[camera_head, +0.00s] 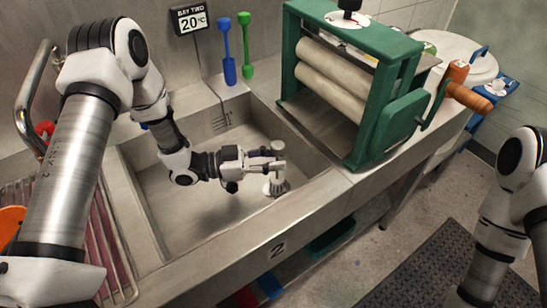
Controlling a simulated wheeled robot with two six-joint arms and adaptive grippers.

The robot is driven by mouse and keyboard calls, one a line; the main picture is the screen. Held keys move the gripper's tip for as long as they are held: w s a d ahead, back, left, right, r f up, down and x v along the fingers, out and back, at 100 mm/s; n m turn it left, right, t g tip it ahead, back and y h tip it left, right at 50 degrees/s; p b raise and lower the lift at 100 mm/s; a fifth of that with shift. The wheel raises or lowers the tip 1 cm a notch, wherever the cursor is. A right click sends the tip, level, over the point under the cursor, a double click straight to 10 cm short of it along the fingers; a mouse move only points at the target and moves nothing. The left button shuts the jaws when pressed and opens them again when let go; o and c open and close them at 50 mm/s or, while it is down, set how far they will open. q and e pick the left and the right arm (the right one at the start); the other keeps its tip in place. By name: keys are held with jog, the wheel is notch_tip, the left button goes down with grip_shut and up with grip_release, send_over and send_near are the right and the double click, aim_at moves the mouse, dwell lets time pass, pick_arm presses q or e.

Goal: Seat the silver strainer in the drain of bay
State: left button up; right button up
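The silver strainer (277,178) is an upright post with a rounded top and a wider, ribbed foot, in the right part of the steel sink (190,225) marked 2. My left gripper (276,161) reaches in from the left and its fingers close around the strainer's post, below its top. The strainer's foot is low, at or just above the sink floor; I cannot tell whether it sits in the drain. The drain opening is hidden beneath it. My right arm shows at the right edge; its gripper is out of view.
A green roller wringer (390,75) stands on the counter right of the sink. A sign (190,18) reads BAY TWO, 20°C. A rack (108,235) lies left. A dark mat (425,270) covers floor.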

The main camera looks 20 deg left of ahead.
pick_arm(q)
jog(key=shift+r+p, duration=0.3)
jog(key=shift+r, duration=0.05)
jog(key=p+v, duration=0.2)
jog(key=v, duration=0.5)
jog(key=shift+a+f+p, duration=0.15)
jog(key=shift+f+p, duration=0.05)
jog(key=shift+p, duration=0.2)
jog(key=shift+s+a, duration=0.1)
jog(key=shift+s, duration=0.05)
